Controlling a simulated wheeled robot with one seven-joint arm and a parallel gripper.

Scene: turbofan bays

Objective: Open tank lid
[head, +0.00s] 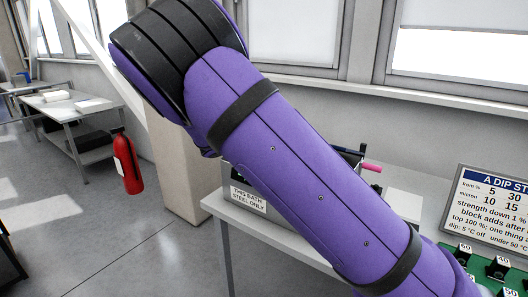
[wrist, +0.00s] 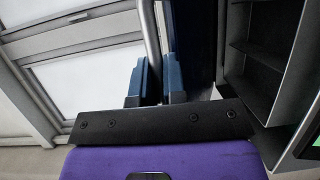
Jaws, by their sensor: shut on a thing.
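The tank (head: 249,199), labelled "THIS BATH STEEL ONLY", stands on a bench behind my purple arm in the head view. The arm covers most of it, and its lid cannot be made out there. A pink rod (head: 372,167) sticks out at its right, beside a small dark blue part. My gripper is hidden in the head view. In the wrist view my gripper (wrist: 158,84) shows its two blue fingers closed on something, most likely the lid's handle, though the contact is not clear. A dark blue panel (wrist: 195,38) rises just beside the fingers.
The grey bench (head: 222,209) carries a sign (head: 492,205) and a green board (head: 482,266) with black blocks at right. A red fire extinguisher (head: 128,163) and a side table (head: 70,107) are at left. Grey shelving (wrist: 268,60) is close at right in the wrist view. The floor at left is open.

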